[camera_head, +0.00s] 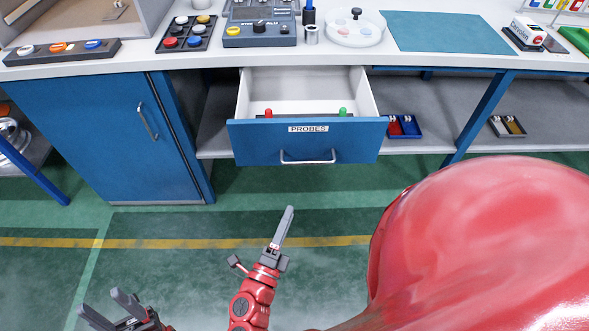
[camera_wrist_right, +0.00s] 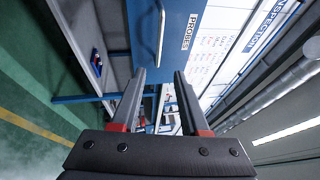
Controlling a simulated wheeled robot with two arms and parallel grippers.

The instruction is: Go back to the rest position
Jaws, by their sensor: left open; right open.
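My left gripper (camera_head: 101,302) is at the lower left of the head view, low over the green floor, with its two fingers apart and nothing between them. My right gripper (camera_head: 287,214) is near the lower middle, in front of the open drawer and apart from it; its fingers overlap in that view. In the right wrist view its fingers (camera_wrist_right: 158,78) are spread and empty, with the drawer front beyond them. The blue drawer (camera_head: 255,143) labelled PROBES is pulled out of the bench. A red-topped and a green-topped item show inside it.
The workbench (camera_head: 210,62) carries a tray of coloured buttons (camera_head: 186,35), a blue-grey device (camera_head: 260,30), a round white dish (camera_head: 355,28) and a teal mat (camera_head: 447,32). A blue cabinet (camera_head: 90,140) stands left of the drawer. Floor before the bench is clear. A large red part of mine covers the lower right.

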